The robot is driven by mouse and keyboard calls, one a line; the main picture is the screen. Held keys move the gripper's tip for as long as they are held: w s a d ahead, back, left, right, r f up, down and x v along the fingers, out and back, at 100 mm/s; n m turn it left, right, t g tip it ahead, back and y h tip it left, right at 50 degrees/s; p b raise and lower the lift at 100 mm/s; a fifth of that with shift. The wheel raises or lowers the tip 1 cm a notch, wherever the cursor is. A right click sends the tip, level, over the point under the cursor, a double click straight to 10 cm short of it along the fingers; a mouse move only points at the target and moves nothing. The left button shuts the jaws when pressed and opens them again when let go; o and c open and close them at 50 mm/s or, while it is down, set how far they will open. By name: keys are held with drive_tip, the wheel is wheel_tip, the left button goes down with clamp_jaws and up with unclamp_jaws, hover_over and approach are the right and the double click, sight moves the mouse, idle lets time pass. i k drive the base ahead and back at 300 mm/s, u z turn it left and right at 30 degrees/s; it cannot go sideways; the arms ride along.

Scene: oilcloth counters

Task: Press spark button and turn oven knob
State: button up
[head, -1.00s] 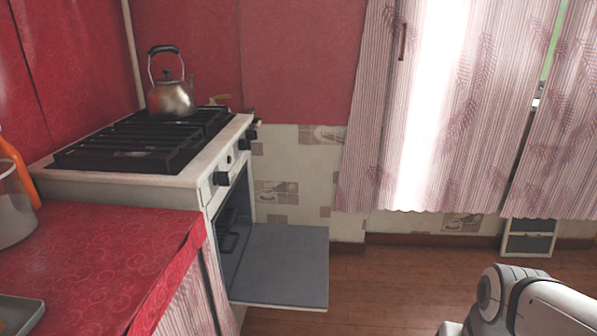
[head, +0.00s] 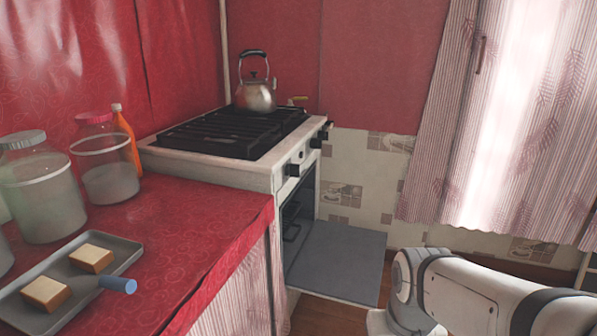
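The white stove (head: 270,172) stands beyond the red counter, with a black grate (head: 232,132) on top. Its front panel faces right and is seen at a steep angle. A dark oven knob (head: 293,170) sits at the near end of the panel, with other dark knobs (head: 322,135) farther along. A small dark spot (head: 302,155) between them may be the spark button; it is too small to tell. The oven door (head: 335,262) hangs open, lowered flat. My arm shows at the lower right; my gripper is out of view.
A metal kettle (head: 256,95) stands on the far part of the stove. The red counter (head: 190,225) holds glass jars (head: 45,195), an orange bottle (head: 127,140) and a tray (head: 22,312) with bread pieces. The open door juts into the floor space before the stove. A curtain (head: 440,130) hangs at right.

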sight(292, 170)
drive_tip(key=i, duration=1)
drive_tip(key=u, duration=0.05)
